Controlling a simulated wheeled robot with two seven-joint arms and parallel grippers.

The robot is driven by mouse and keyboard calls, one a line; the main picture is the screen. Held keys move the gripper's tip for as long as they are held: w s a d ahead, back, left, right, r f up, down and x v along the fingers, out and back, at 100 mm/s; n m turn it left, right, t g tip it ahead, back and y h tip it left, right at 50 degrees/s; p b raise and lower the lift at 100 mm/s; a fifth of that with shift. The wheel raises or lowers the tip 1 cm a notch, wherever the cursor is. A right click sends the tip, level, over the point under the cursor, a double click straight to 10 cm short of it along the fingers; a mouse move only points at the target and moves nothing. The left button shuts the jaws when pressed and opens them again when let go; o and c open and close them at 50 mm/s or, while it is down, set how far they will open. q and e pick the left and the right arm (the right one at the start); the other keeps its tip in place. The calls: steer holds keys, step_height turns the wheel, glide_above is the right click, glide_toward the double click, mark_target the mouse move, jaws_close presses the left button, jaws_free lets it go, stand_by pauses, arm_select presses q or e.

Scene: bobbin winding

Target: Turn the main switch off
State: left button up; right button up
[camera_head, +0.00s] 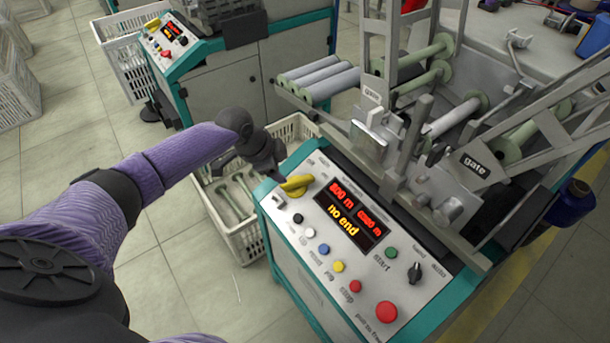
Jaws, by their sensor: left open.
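The main switch (297,186) is a yellow rotary handle at the upper left corner of the control panel (312,226). Its handle lies at a slant, and an "off" label sits just above it. My left gripper (277,172) reaches in from the left, with its dark fingers at the upper left of the switch. The gripper is open. I cannot tell whether its fingers touch the handle, as they are small and partly hidden by the wrist. My right gripper is out of view.
Several small buttons and a red mushroom button (386,311) lie lower on the panel. Rollers and gates (475,163) rise behind it. A white crate (245,240) stands left of the machine. A second machine (225,70) stands behind.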

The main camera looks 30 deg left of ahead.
mark_target(291, 181)
arm_select(q)
steer(key=b+x, duration=0.4)
steer(key=x, duration=0.4)
steer(key=shift+s+f+b, duration=0.1)
steer(key=shift+f+b, duration=0.2)
steer(key=shift+r, duration=0.1)
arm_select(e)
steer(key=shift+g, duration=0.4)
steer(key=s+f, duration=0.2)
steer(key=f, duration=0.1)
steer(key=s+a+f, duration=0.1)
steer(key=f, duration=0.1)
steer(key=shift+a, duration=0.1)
arm_select(q)
jaws_close()
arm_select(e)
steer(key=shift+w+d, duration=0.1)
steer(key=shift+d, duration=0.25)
